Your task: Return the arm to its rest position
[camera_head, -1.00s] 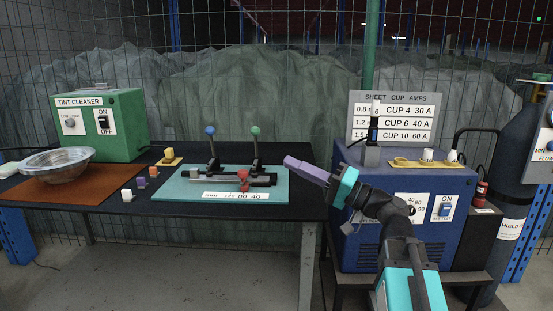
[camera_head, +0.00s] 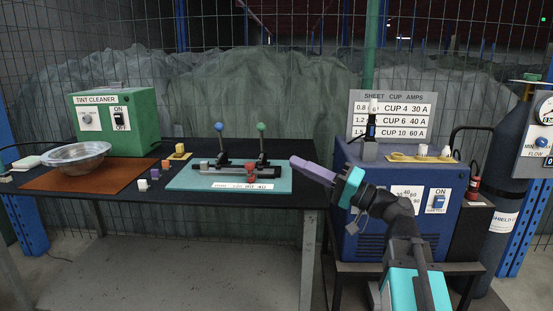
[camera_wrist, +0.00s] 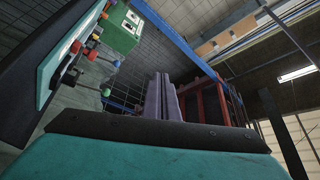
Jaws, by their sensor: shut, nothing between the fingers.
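My gripper (camera_head: 294,161) has purple fingers pressed together with nothing between them. In the head view it points left, in the air between the teal board and the blue machine. My arm is bent, rising from the lower right. In the wrist view the shut fingers (camera_wrist: 163,98) stand upright in the middle, clear of any object. Part of the blue machine (camera_head: 375,235) is hidden behind my arm.
The teal board (camera_head: 205,183) with blue and green levers lies on the dark table, left of my gripper. A green box (camera_head: 142,135), small blocks and a gas cylinder (camera_head: 502,190) stand around. The air around my gripper is free.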

